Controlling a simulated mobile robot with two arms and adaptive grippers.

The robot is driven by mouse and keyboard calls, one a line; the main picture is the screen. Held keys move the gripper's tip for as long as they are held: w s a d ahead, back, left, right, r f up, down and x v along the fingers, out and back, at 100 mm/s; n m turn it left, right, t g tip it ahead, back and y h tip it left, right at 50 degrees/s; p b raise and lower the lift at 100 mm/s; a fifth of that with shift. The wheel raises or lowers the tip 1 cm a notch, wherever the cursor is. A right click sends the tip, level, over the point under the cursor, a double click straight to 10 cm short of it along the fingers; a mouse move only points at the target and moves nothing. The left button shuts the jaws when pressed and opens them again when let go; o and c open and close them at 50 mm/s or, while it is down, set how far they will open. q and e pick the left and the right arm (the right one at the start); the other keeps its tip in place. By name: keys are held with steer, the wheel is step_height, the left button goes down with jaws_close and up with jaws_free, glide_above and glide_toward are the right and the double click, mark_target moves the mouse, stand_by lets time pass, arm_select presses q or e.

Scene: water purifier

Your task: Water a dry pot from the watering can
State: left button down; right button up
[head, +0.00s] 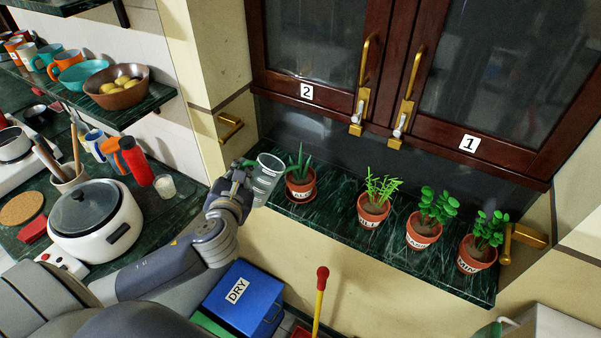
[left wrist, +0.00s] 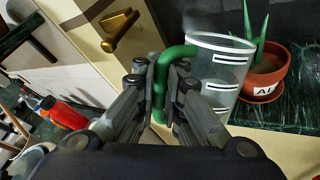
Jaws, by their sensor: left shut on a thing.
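My left gripper (head: 240,178) is shut on the green handle (left wrist: 162,82) of a clear jug (head: 267,178) with white and black marks. The jug also shows in the left wrist view (left wrist: 222,75), roughly upright beside the aloe pot. I cannot tell how much water it holds. The aloe pot (head: 300,190) stands on a saucer at the ledge's left end. To its right stand the dill pot (head: 372,212), a third labelled pot (head: 422,238) and a pot labelled like mint (head: 475,258). Soil dryness cannot be told. My right gripper is not in view.
The pots stand on a dark green marble ledge (head: 335,225) under wooden cabinet doors (head: 320,88) marked 2 and 1. A blue box (head: 245,298) labelled DRY is below. A white cooker (head: 95,225) and a red bottle (head: 137,163) stand on the left counter.

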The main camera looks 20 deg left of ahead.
mark_target(248, 163)
arm_select(q)
steer(key=shift+w+d+r, duration=0.15)
steer(key=shift+w+r, duration=0.15)
steer(key=shift+r+p, duration=0.15)
steer(key=shift+p, duration=0.25)
steer(key=shift+w+d+r, duration=0.1)
steer(key=shift+w+d, duration=0.05)
steer(key=shift+w, duration=0.1)
steer(key=shift+r+p, duration=0.1)
steer(key=shift+p, duration=0.3)
steer(key=shift+w+d+r+m, duration=0.15)
steer(key=shift+w+d+m, duration=0.05)
steer(key=shift+m, duration=0.1)
steer(key=shift+s+r+g+p, duration=0.1)
steer(key=shift+r+g+p, duration=0.05)
steer(key=shift+g+p, duration=0.2)
steer(key=shift+w+d+r, duration=0.1)
steer(key=shift+w+d, duration=0.05)
steer(key=shift+w, duration=0.15)
steer(key=shift+s+r+p, duration=0.1)
steer(key=shift+r+p, duration=0.1)
steer(key=shift+p, duration=0.2)
steer(key=shift+w, duration=0.2)
